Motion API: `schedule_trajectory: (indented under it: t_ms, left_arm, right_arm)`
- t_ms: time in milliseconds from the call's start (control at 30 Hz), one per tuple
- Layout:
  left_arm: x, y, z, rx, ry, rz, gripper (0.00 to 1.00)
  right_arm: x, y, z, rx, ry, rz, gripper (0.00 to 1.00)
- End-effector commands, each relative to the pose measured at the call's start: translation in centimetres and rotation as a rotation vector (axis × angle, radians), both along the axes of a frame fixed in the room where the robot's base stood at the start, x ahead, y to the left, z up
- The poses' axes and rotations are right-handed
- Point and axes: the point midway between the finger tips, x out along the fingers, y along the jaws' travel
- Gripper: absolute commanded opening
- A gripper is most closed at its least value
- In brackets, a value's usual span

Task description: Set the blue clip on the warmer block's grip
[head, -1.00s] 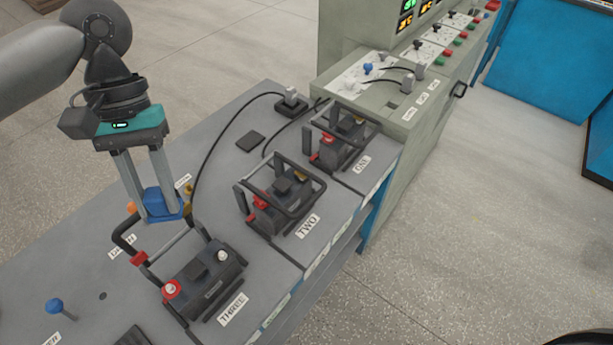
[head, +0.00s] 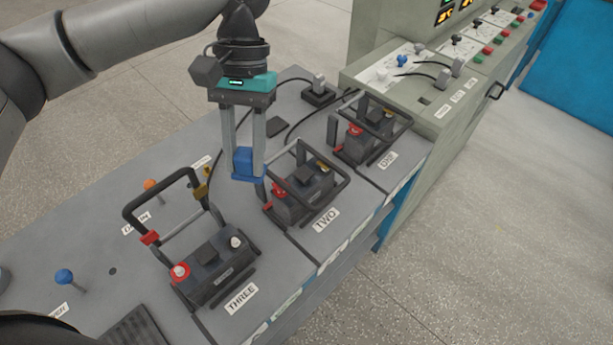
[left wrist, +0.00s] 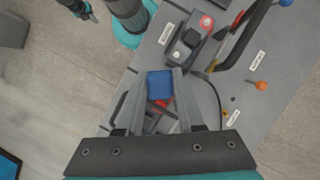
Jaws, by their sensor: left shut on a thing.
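My left gripper (head: 247,174) is shut on the blue clip (head: 246,163), which sits between its fingertips. The clip also shows in the left wrist view (left wrist: 160,85). They are just left of block TWO (head: 300,193), close to its dark grip frame (head: 321,161); I cannot tell whether they touch. Block THREE (head: 215,270) has its grip (head: 160,194) raised, with a red clip (head: 149,238) and a yellow clip (head: 202,184) by it. Block ONE (head: 368,136) is farther back. Nothing legible shows which block is warmer.
The grey bench (head: 90,215) carries an orange knob (head: 150,184) and a blue knob (head: 64,276) on posts. A black cable runs behind block TWO. A control cabinet (head: 400,85) with lit displays stands at the back right.

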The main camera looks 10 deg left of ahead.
Motion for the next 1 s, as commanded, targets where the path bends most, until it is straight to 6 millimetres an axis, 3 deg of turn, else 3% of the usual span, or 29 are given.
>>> schedule_trajectory:
  t_ms: [233, 400, 1000]
  left_arm:
    - [0.4, -0.2, -3.3, -0.001, -0.001, -0.073, 0.0]
    - [1.6, -0.7, -4.2, 0.001, -0.001, -0.286, 0.0]
    - [6.5, -2.3, -1.6, 0.005, -0.002, -1.204, 0.0]
  right_arm:
    - [0.1, 0.0, -3.4, 0.0, -0.001, 0.0, 0.0]
    - [0.1, 0.0, -4.5, 0.0, -0.001, 0.0, 0.0]
    - [0.1, 0.0, -3.9, 0.0, -0.001, 0.0, 0.0]
